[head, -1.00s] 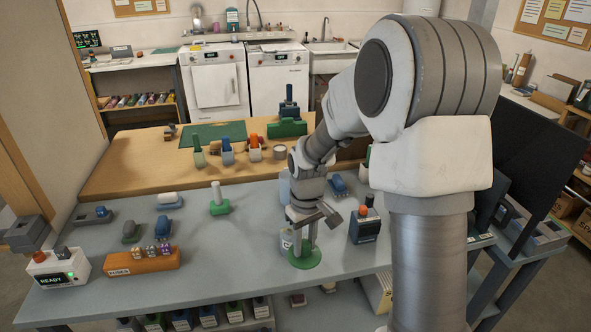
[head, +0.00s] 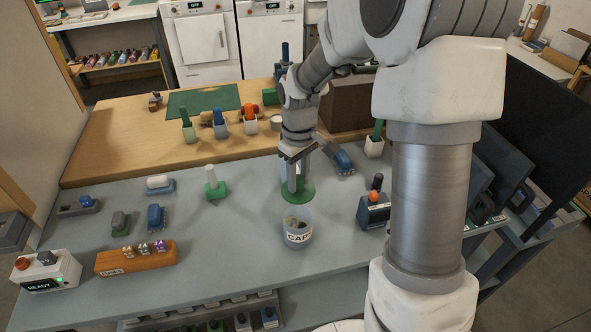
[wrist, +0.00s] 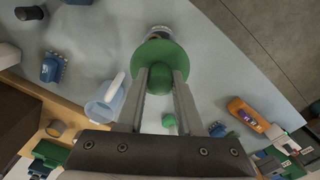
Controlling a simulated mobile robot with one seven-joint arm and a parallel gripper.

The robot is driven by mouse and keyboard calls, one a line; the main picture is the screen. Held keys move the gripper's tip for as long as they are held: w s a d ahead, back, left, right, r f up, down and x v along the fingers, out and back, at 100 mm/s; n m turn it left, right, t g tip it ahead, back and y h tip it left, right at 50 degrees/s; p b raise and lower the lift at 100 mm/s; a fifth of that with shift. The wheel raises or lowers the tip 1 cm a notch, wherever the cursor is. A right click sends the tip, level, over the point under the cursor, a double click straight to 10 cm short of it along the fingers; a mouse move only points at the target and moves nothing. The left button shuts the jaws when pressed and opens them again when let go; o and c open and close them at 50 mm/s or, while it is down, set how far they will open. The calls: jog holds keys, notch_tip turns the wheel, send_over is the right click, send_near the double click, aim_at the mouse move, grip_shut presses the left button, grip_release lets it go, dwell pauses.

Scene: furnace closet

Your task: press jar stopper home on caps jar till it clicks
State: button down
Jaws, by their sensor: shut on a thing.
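The caps jar (head: 298,233) is a clear, open-topped jar with a "CAPS" label and dark bits inside, upright on the grey bench. The jar stopper (head: 298,194) is a green disc with a round knob; it shows in the wrist view too (wrist: 158,55). My gripper (wrist: 160,76) is shut on the knob, one finger on each side. In the head view my gripper (head: 296,184) points down behind the jar, with the disc apart from the jar mouth. In the wrist view the disc hides part of the jar (wrist: 159,31). The disc's height above the bench is unclear.
A pale blue pitcher (wrist: 105,103) stands close by my gripper. A dark box with a red knob (head: 374,211) is right of the jar. An orange block (head: 135,259) and a white READY box (head: 46,271) are left. The bench just left of the jar is clear.

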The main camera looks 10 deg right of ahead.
aim_at(298, 200)
jog(key=shift+r, duration=0.15)
dwell(0.3)
jog(key=shift+f+b, duration=2.75)
jog(key=shift+f, duration=1.2)
jog(key=shift+f+b, duration=0.85)
jog(key=shift+f, duration=0.4)
jog(key=shift+c, duration=2.4)
grip_release()
jog(key=shift+r, duration=0.1)
jog(key=shift+r+p, duration=3.1)
jog(key=shift+r, duration=0.9)
jog(key=shift+r, duration=0.1)
